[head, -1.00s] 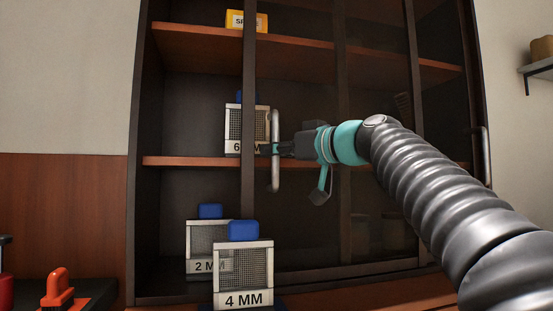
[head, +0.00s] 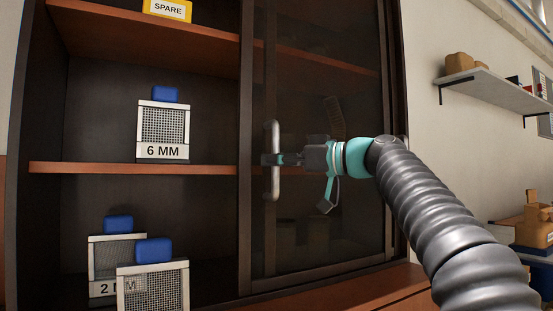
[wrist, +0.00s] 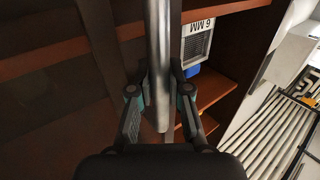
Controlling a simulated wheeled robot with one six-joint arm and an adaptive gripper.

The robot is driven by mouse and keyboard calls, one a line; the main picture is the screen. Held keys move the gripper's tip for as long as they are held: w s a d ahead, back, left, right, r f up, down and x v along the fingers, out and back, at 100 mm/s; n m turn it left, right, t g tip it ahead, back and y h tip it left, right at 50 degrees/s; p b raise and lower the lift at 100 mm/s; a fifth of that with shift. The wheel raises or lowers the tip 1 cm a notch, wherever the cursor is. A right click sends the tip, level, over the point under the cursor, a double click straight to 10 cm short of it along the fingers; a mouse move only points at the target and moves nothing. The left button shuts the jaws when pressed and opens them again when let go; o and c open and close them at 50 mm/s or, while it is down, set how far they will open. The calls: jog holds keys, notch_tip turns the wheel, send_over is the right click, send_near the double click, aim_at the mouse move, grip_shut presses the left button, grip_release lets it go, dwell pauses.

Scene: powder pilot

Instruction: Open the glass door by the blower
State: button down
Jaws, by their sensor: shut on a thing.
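The dark glass sliding door (head: 330,100) stands at the right half of the cabinet. A pale vertical bar handle (head: 275,135) is on its left edge. My gripper (head: 272,160) is shut on the handle near its middle. In the wrist view the handle (wrist: 159,60) runs down between the two fingers of my gripper (wrist: 158,95). The left half of the cabinet is uncovered.
On the open shelves are the 6 MM screen (head: 163,128), the 2 MM screen (head: 105,258), another screen (head: 150,285) low in front, and a yellow SPARE box (head: 167,9).

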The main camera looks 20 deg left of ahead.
jog(key=shift+w+d+t, duration=0.3)
jog(key=shift+w, duration=0.2)
jog(key=c, duration=1.5)
grip_release()
jog(key=o, duration=0.4)
jog(key=shift+w+d, duration=0.25)
jog(key=shift+s+a, duration=0.15)
jog(key=shift+s, duration=0.05)
jog(key=s+d, duration=0.1)
jog(key=d, duration=1.1)
jog(key=shift+s, duration=0.2)
jog(key=shift+m, duration=0.4)
